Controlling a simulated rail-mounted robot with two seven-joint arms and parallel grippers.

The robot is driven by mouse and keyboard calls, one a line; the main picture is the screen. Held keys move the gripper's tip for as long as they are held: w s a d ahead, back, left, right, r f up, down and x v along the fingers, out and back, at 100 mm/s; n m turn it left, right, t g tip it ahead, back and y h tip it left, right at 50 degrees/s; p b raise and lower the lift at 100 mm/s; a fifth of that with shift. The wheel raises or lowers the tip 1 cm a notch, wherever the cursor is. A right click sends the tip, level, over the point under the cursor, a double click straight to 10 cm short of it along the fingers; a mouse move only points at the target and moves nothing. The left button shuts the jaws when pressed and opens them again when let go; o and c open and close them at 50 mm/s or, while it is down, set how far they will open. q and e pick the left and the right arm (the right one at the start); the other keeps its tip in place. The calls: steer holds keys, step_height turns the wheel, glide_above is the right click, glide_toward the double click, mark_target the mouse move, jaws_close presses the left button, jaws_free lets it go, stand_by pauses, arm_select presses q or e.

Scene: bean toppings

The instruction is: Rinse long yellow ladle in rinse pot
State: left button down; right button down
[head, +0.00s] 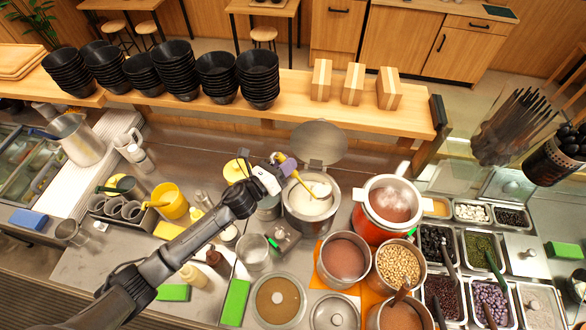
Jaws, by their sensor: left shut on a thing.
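My left gripper (279,170) is shut on the yellow ladle (301,183). The ladle slants down to the right, and its lower end reaches into a steel pot (289,213) with pale, whitish contents, so its bowl is hard to make out. The pot's round lid (318,143) stands raised behind it. I cannot tell from the picture which vessel is the rinse pot; an open steel pot (254,253) stands in front of the gripper. My right gripper is not in view.
A red pot (372,228) with brown contents stands right of the pale one. Pots of brown paste (346,256) and beans (400,264) are in front. A yellow container (171,203) is at left. Stacked black bowls (258,76) line the back shelf. Topping trays fill the right.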

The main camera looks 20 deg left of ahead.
arm_select(q)
steer(key=w+a+f+n+t+y+b, duration=0.1)
steer(key=w+a+f+n+b, duration=0.1)
steer(key=a+f+n+b, duration=0.8)
steer(key=shift+w+a+f+n+t+b, duration=0.3)
steer(key=shift+a+f+t+b, duration=0.1)
steer(key=shift+a+f+b, duration=0.25)
stand_by(0.3)
stand_by(1.1)
steer(key=shift+r, duration=0.15)
